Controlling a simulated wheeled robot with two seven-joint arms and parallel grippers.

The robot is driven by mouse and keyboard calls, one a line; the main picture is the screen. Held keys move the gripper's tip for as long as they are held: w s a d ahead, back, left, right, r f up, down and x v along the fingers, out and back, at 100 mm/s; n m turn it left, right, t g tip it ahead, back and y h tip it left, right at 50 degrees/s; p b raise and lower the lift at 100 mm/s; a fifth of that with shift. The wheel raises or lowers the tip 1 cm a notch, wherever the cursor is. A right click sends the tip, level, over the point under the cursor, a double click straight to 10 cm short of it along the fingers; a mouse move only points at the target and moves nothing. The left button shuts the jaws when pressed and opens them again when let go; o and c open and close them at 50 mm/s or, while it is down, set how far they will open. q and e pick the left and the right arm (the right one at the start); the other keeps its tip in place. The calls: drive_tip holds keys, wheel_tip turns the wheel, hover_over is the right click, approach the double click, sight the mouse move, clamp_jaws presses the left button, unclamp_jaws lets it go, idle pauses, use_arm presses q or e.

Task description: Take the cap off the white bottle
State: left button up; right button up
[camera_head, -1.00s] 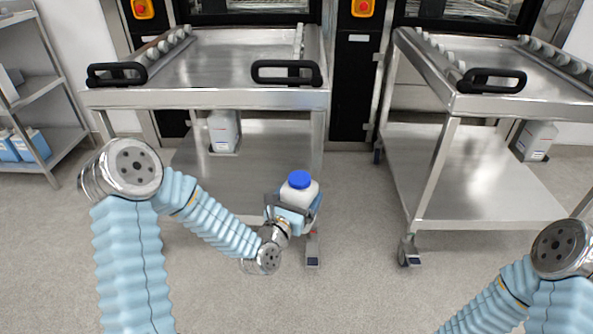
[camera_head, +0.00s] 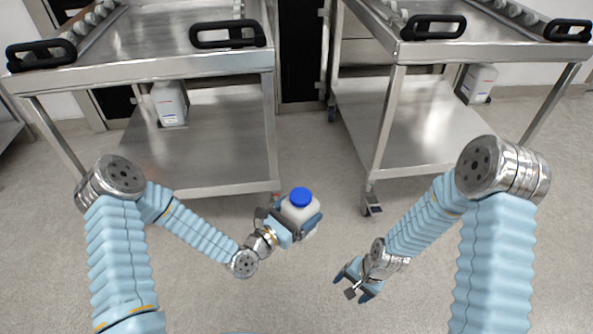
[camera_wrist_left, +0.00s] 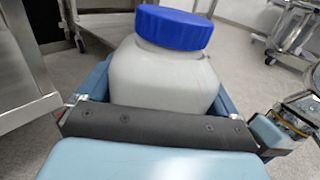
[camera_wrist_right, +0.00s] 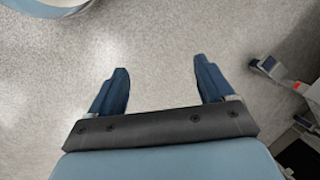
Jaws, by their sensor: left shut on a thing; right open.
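The white bottle (camera_head: 299,212) is upright in my left gripper (camera_head: 304,222), which is shut around its body. Its blue cap (camera_head: 301,197) sits on top of the neck. The left wrist view shows the bottle (camera_wrist_left: 165,80) between the fingers and the cap (camera_wrist_left: 174,27) clear above them. My right gripper (camera_head: 357,284) is open and empty, lower and to the right of the bottle in the head view. The right wrist view shows its two fingers (camera_wrist_right: 160,88) apart with only floor between them.
Two steel carts stand ahead, a left one (camera_head: 150,68) and a right one (camera_head: 470,45), with black handles on their near edges. White containers (camera_head: 169,103) (camera_head: 478,83) stand low at the carts. The grey floor around my grippers is clear.

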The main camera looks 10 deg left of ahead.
drive_tip(key=w+a+r+m, duration=0.2)
drive_tip(key=w+r+m, duration=0.25)
drive_tip(key=w, duration=0.35)
drive_tip(key=m+h, duration=0.3)
drive_tip(key=m, duration=1.1)
approach(298, 194)
drive_tip(key=shift+w+d+f+n, duration=0.1)
drive_tip(key=shift+w+f+n, duration=0.05)
drive_tip(key=shift+w+n, duration=0.15)
drive_tip(key=shift+s, duration=0.1)
wheel_tip(298, 194, down, 8)
drive_tip(key=shift+r, duration=0.2)
